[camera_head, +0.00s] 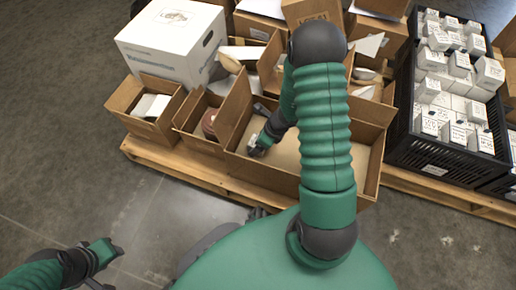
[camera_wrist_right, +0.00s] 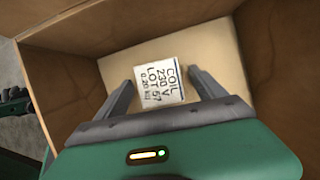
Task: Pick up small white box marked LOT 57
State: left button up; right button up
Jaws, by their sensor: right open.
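The small white box (camera_wrist_right: 160,84) marked "COIL 230 V LOT 57 0.20 kg" lies on the floor of an open brown cardboard box (camera_wrist_right: 235,60) in the right wrist view. My right gripper (camera_wrist_right: 159,80) is open, with one finger on each side of the white box; I cannot tell whether they touch it. In the head view my right gripper (camera_head: 256,148) reaches down inside the long cardboard box (camera_head: 228,168), and the arm covers part of that box. My left gripper (camera_head: 108,250) is low at the left, over the floor, away from the boxes; its jaw state is unclear.
The cardboard boxes stand on a wooden pallet (camera_head: 185,168). Smaller open cartons (camera_head: 145,127) stand to the left, with a large white box (camera_head: 170,45) behind. A black crate (camera_head: 437,155) holds several similar small white boxes at right. The floor at left is clear.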

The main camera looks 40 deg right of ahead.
jog(key=shift+w+f, duration=0.2)
jog(key=shift+f, duration=0.35)
jog(key=shift+a+r, duration=0.1)
jog(key=shift+r, duration=0.1)
jog(key=c, duration=1.6)
